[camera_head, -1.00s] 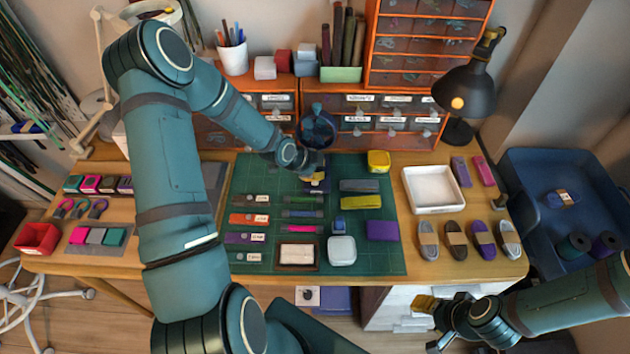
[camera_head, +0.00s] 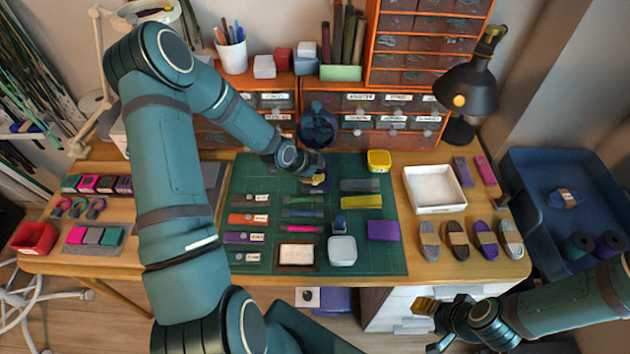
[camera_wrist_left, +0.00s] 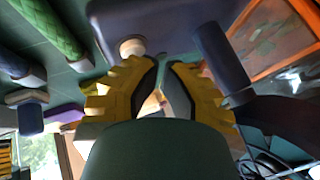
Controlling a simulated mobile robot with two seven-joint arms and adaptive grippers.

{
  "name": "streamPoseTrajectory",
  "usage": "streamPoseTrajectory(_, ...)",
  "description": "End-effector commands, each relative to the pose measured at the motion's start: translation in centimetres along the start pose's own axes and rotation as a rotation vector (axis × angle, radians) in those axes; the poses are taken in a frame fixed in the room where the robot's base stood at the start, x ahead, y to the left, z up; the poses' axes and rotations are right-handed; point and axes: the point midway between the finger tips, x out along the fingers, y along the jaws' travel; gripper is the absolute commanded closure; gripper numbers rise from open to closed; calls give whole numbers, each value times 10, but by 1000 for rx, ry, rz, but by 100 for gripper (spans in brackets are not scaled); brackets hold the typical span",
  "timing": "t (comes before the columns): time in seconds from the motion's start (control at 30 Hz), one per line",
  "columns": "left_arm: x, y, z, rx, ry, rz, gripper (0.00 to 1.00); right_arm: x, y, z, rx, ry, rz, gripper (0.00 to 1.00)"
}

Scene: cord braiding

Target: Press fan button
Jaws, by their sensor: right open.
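The dark blue fan (camera_head: 317,128) stands at the back of the green mat, in front of the drawers. My left gripper (camera_head: 318,182) reaches down by its base, and the arm partly hides that spot. In the left wrist view the yellow fingers (camera_wrist_left: 162,68) converge with their tips close together and nothing clearly held between them. A round cream button (camera_wrist_left: 132,47) on a dark base (camera_wrist_left: 110,20) shows just beyond the left fingertip; I cannot tell whether they touch. My right gripper (camera_head: 430,322) is open and empty in front of the table's edge.
Cords and tools lie on the green mat (camera_head: 375,260) in front of the left gripper. A yellow box (camera_head: 379,160) is close on its right, and a white tray (camera_head: 434,201) is farther right. Orange drawer units (camera_head: 345,92) stand behind, with a black lamp (camera_head: 466,90) at right.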

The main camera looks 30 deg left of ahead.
Motion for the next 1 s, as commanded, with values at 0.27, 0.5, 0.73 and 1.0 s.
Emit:
streamPoseTrajectory(0.27, 3, 2, 2, 0, 0, 0, 100, 3, 1, 0, 0, 0, 0, 45)
streamPoseTrajectory(0.5, 4, 2, 2, 0, 0, 0, 100, 5, 2, 0, 0, 0, 0, 45)
streamPoseTrajectory(0.73, 4, 2, 2, 0, 0, 0, 100, 4, 2, 0, 0, 0, 0, 45)
streamPoseTrajectory(1.0, -5, -3, -3, 2, 0, 0, 100, -3, -1, 0, 0, 0, 0, 45)
